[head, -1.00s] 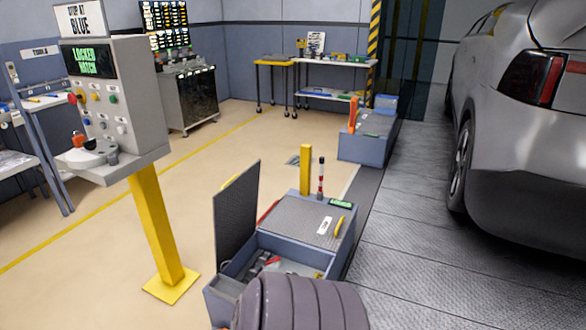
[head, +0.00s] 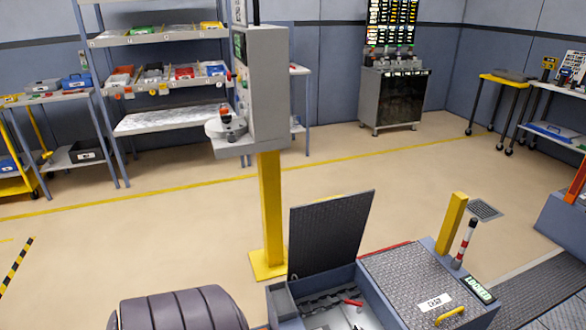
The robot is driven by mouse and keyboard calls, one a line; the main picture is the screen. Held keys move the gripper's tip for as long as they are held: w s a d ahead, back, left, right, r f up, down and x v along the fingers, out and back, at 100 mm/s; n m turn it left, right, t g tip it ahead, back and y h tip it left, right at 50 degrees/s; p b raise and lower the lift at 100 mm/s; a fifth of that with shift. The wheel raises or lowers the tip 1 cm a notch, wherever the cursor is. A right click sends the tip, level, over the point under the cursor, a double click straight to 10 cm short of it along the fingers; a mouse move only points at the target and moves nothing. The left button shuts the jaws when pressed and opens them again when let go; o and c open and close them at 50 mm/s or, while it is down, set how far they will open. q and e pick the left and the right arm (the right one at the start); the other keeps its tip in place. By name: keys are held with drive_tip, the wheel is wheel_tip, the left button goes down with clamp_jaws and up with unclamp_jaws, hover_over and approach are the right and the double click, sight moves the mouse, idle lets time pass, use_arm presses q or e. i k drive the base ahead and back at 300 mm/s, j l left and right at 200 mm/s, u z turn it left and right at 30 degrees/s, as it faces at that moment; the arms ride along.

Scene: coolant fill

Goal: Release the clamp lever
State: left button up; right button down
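A short lever (head: 465,243) with red, white and dark bands stands at the back right of a low blue-grey floor box. It looks slightly tilted to the right in the head view. Beside it is a small dark display (head: 478,288) with green text reading LOCKED. A white label (head: 435,302) that seems to read CLAMP lies on the grey tread-plate lid (head: 405,268). A yellow handle (head: 450,316) is near the lid's front right. Neither of my grippers is in view, and nothing is seen touching the lever.
A yellow post (head: 451,223) stands just left of the lever. The box's left compartment is open, its dark lid (head: 330,235) raised. A grey control pedestal (head: 266,95) on a yellow column stands behind. Shelves (head: 160,75) line the wall. Floor between is clear.

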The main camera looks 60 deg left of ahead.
sight(359, 304)
drive_tip(key=i+j+u, duration=0.15)
drive_tip(key=u, duration=0.35)
drive_tip(key=i+u, duration=0.2)
drive_tip(key=u, duration=0.25)
drive_tip(key=i+j+u, duration=0.1)
drive_tip(key=u, duration=0.4)
drive_tip(key=i+l+u, duration=0.1)
drive_tip(key=i+u, duration=0.15)
drive_tip(key=u, duration=0.2)
drive_tip(key=i+l+u, duration=0.1)
drive_tip(key=u, duration=0.4)
drive_tip(key=i+l, duration=0.05)
